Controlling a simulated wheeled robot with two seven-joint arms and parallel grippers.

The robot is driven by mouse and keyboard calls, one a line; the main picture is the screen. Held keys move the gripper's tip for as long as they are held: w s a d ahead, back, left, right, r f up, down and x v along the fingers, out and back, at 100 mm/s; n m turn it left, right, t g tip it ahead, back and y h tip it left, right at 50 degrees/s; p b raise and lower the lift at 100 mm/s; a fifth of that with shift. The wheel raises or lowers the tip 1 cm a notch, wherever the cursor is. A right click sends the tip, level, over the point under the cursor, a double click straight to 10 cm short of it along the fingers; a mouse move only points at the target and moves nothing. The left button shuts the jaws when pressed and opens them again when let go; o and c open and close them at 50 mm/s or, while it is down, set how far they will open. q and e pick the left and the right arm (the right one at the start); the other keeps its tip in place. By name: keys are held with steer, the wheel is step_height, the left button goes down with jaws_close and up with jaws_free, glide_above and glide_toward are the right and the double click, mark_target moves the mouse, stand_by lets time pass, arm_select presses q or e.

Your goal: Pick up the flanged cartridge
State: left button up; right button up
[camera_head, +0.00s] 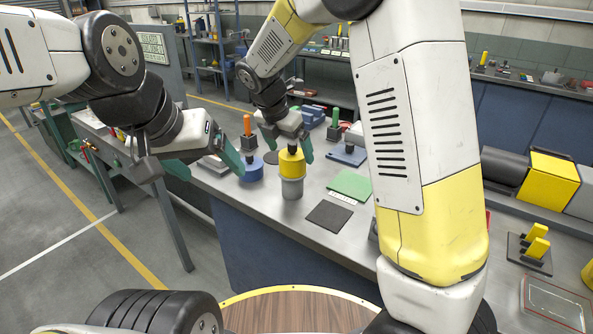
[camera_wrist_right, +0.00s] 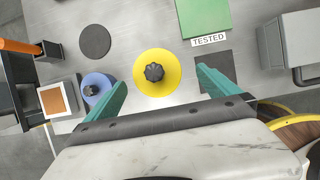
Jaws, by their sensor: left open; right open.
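The flanged cartridge, which I take to be the yellow-topped piece (camera_head: 291,167) with a black knob, stands upright on a grey cylinder (camera_head: 292,188) on the bench. In the right wrist view its yellow round flange (camera_wrist_right: 143,84) shows from above. My right gripper (camera_wrist_right: 162,80) is open, its teal fingers to either side of the flange in that view, with a gap at each side. In the head view the right gripper (camera_head: 290,147) is just above and behind the yellow piece. My left gripper (camera_head: 205,162) is open and empty at the bench's left end.
A blue round piece (camera_head: 252,172) with a black knob stands left of the yellow one. A dark square mat (camera_head: 329,215) and a green mat (camera_head: 350,184) lie to the right, with a "TESTED" label (camera_wrist_right: 209,40). A dark disc (camera_wrist_right: 95,41) lies behind.

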mark_target(293, 181)
steer(key=x, duration=0.6)
steer(key=shift+s+a+f, duration=0.15)
steer(key=shift+a+f, duration=0.15)
steer(key=shift+c, duration=0.4)
steer(key=shift+r, duration=0.1)
steer(key=c, duration=2.1)
steer(key=shift+o, duration=0.2)
steer(key=shift+r, duration=0.15)
